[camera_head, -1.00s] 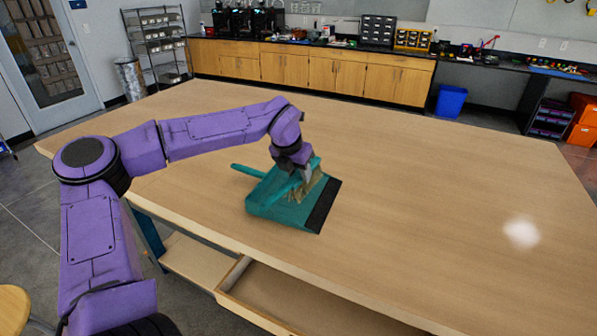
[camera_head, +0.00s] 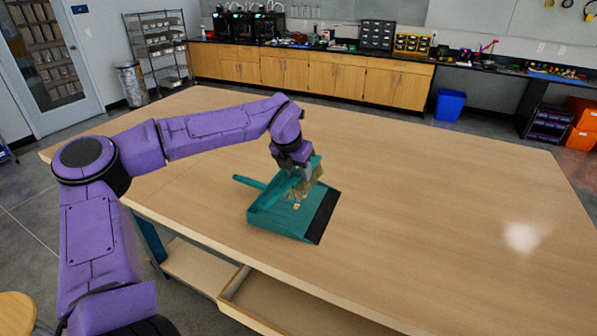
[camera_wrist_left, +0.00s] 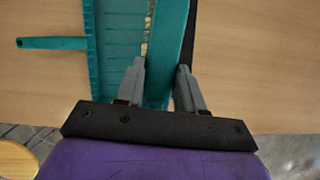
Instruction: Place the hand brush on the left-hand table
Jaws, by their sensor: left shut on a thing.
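My left gripper (camera_head: 302,171) is shut on the hand brush (camera_head: 314,184), which has a teal handle and tan bristles. The brush is over a teal dustpan (camera_head: 293,221) with a black front lip, on the wooden table (camera_head: 430,200). I cannot tell for sure whether the bristles are clear of the pan. In the left wrist view the brush's teal back (camera_wrist_left: 168,50) runs between the two grey fingers, beside the dustpan (camera_wrist_left: 112,45). My right gripper is not in view.
The right and far parts of the tabletop are bare. An open drawer or shelf (camera_head: 232,285) shows below the near edge. A round stool (camera_head: 14,308) stands at the lower left. Cabinets (camera_head: 290,68) line the back wall.

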